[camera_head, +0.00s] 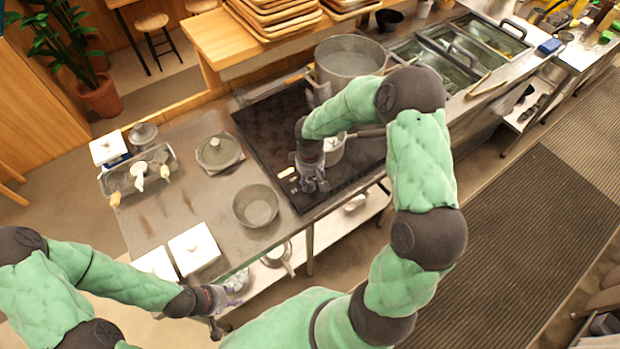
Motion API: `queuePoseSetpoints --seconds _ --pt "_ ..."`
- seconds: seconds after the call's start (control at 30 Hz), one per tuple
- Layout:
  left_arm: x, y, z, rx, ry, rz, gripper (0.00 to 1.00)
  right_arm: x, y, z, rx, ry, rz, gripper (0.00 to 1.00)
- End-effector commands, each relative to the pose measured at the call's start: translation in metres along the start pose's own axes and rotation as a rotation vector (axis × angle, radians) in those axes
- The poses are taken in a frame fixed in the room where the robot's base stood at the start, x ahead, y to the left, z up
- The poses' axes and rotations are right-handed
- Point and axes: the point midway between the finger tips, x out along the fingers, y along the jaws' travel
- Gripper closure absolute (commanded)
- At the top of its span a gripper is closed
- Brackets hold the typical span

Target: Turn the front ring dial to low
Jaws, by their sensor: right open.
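The black cooktop (262,125) is set in the steel counter. Small pale marks (287,173) show on its near-left part, but I cannot make out the front ring dial or its setting; my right gripper may hide it. My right gripper (314,188) is open, pointing down over the near part of the cooktop beside these marks. Whether it touches anything is unclear. My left gripper (218,318) is low at the counter's near-left edge, away from the cooktop. Its fingers are too small to read.
A saucepan (336,152) stands on the cooktop right behind my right gripper, partly hidden by my arm. A large pot (350,57) stands at the back.

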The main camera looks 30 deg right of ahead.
Motion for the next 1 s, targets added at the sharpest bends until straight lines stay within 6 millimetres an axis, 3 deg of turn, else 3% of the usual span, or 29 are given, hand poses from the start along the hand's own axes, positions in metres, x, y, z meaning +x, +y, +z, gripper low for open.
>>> queuePoseSetpoints --seconds 0.17,0.6,0.8,1.0 --pt "0.000 0.000 0.000 0.000 0.000 0.000 0.60 -0.017 0.001 -0.001 0.001 0.003 0.003 0.51" --pt "0.000 0.000 0.000 0.000 0.000 0.000 0.60 -0.099 0.001 -0.001 0.000 0.004 0.002 0.51" --pt "0.000 0.000 0.000 0.000 0.000 0.000 0.60 -0.117 0.000 -0.001 0.000 0.002 0.001 0.51" --pt "0.000 0.000 0.000 0.000 0.000 0.000 0.60 -0.120 0.000 -0.001 0.000 0.001 0.000 0.51"
